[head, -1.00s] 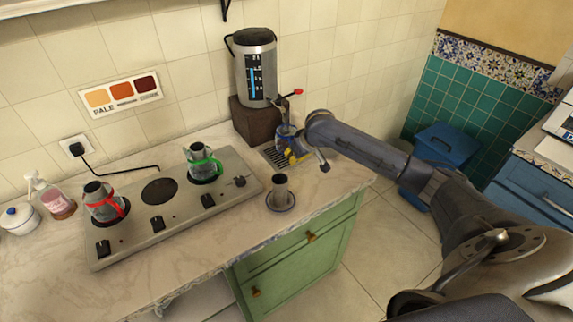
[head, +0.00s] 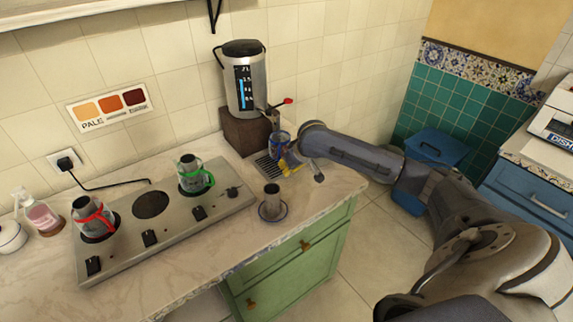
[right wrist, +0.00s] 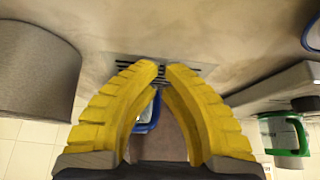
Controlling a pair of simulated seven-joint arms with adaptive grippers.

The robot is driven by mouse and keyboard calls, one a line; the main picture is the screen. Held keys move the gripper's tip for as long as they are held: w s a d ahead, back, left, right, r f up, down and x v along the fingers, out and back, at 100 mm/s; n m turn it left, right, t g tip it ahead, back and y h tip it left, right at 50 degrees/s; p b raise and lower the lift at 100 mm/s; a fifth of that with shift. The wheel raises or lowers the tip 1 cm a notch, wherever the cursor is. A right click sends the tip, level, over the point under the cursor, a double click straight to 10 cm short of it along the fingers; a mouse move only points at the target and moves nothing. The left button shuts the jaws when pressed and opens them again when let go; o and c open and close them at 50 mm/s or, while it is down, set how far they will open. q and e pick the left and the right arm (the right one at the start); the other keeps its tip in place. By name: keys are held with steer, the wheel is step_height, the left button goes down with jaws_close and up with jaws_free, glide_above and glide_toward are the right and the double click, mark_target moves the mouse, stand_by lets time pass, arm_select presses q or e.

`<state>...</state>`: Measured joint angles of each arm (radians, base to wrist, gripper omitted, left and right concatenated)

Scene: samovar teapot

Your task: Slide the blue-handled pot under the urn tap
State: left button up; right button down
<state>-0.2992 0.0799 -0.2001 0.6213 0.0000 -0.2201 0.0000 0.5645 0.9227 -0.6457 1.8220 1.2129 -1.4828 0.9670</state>
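The blue-handled pot (head: 280,143) stands upright on the drip grate (head: 265,170), beneath or close to the urn's tap (head: 272,110); exact alignment cannot be told. The urn (head: 245,80) is a steel cylinder with a red-tipped lever, on a brown block (head: 245,130). My right gripper (head: 285,168) is low at the grate, just in front of the pot and partly covering it. In the right wrist view its yellow fingers (right wrist: 163,68) come together at the tips with nothing between the tips. The blue handle (right wrist: 150,113) shows behind them. My left gripper is out of view.
A metal cup (head: 271,193) on a saucer stands near the counter's front edge. The hob (head: 165,225) on the left carries a green-handled pot (head: 192,172) and a red-handled pot (head: 92,214). The counter between hob and cup is clear.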

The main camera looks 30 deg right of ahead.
steer(key=v, duration=1)
steer(key=shift+s, duration=0.35)
